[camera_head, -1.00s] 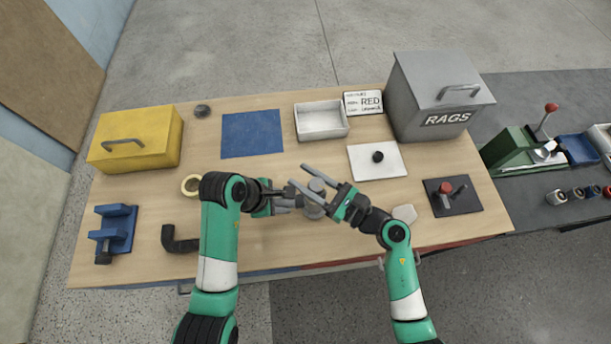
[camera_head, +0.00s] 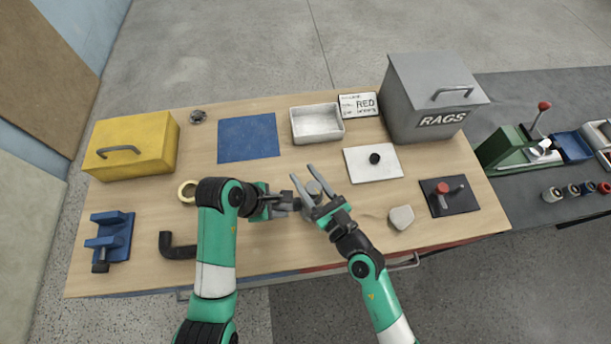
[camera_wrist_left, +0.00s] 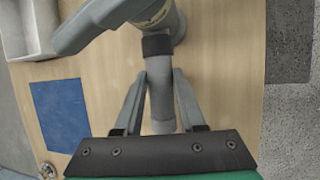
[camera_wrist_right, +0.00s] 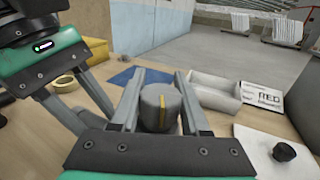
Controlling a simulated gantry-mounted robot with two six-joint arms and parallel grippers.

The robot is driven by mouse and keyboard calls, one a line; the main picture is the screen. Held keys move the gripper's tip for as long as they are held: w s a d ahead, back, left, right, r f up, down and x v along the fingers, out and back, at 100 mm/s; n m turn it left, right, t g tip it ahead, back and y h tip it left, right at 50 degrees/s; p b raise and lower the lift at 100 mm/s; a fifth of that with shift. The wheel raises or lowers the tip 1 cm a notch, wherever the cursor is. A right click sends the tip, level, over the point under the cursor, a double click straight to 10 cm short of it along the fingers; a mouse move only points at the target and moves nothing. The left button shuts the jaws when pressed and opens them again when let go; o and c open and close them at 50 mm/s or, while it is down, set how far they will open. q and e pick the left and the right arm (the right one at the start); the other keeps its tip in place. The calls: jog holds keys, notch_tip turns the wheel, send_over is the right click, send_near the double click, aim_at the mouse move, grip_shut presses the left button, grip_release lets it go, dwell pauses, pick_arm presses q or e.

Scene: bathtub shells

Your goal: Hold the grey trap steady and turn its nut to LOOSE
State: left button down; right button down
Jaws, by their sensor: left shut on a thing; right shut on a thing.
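The grey trap stands near the front middle of the table. Its round cap (camera_wrist_right: 158,108), with a yellow stripe, sits between the fingers of my right gripper (camera_wrist_right: 160,78), which is shut on it. In the head view the cap (camera_head: 313,188) is partly covered by that gripper. My left gripper (camera_wrist_left: 159,74) is shut around the trap's grey side pipe (camera_wrist_left: 160,112), just beside a dark collar (camera_wrist_left: 157,45). In the head view my left gripper (camera_head: 284,200) reaches the trap from the left. No LOOSE mark is readable.
A black elbow pipe (camera_head: 178,247), a cream ring (camera_head: 187,191) and a blue fixture (camera_head: 110,236) lie at left. A pale stone-like piece (camera_head: 401,217) lies right of my right gripper. A white tray (camera_head: 317,124) and a blue mat (camera_head: 248,137) lie behind.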

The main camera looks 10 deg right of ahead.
jog(key=shift+f, duration=0.2)
jog(key=shift+c, duration=1.9)
grip_release()
jog(key=shift+r, duration=0.1)
jog(key=v, duration=1.2)
